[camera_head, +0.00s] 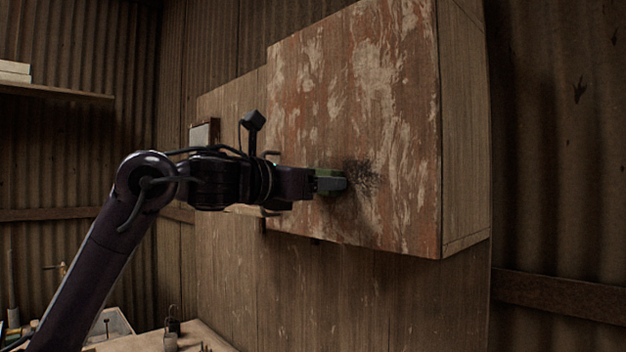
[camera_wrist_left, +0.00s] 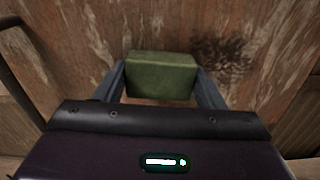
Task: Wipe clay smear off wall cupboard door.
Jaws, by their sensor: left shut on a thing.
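The wall cupboard door (camera_head: 350,90) is a worn panel with flaking reddish-brown and pale paint. A dark, speckled clay smear (camera_head: 364,177) marks its lower middle. It also shows in the left wrist view (camera_wrist_left: 224,58), to the right of the held block. My left gripper (camera_head: 330,184) is shut on a green block (camera_wrist_left: 162,75), which looks like a sponge. The block is at the door's surface, at the left edge of the smear, and may cover part of it. I cannot tell if it touches the door. My right gripper is not in view.
The cupboard's plain wooden side (camera_head: 465,130) is at the right. A shelf (camera_head: 55,90) hangs on the corrugated wall at the left. A bench (camera_head: 190,338) with a pale tray (camera_head: 118,324) and small items stands at the lower left. The space below the cupboard is open.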

